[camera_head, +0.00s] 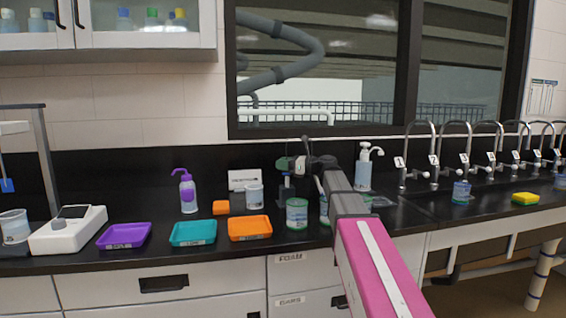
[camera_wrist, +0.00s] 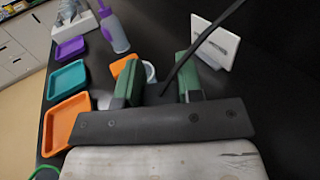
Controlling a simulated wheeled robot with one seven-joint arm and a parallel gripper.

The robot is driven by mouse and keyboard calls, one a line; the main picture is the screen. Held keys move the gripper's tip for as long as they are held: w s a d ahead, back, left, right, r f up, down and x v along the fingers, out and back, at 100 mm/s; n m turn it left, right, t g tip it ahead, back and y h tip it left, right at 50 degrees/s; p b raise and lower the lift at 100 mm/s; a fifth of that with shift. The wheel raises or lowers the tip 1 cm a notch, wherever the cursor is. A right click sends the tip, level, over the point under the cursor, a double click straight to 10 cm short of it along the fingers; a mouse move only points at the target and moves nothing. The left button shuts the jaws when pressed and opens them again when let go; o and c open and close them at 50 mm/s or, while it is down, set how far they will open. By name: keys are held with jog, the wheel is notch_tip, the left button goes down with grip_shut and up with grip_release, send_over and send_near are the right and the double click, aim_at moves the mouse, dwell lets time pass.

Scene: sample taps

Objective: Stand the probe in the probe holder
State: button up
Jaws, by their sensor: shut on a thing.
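My gripper (camera_head: 291,164) is above the black counter, left of the window post in the head view. Its green fingers, seen in the wrist view (camera_wrist: 160,82), are closed on a thin dark rod, the probe (camera_wrist: 205,47), which slants up to the right there.
Near the gripper stand a white sign (camera_head: 243,180), a clear cup (camera_head: 254,197) and a green-banded jar (camera_head: 297,213). Purple (camera_head: 124,236), teal (camera_head: 193,233) and orange (camera_head: 250,228) trays lie left. A pump bottle (camera_head: 364,170) and several taps (camera_head: 420,150) stand right.

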jog(key=shift+f, duration=0.25)
jog(key=o, duration=1.6)
jog(key=shift+r+v, duration=0.2)
jog(key=shift+v, duration=1.3)
jog(key=shift+r+v, duration=0.25)
jog(key=shift+v, duration=1.25)
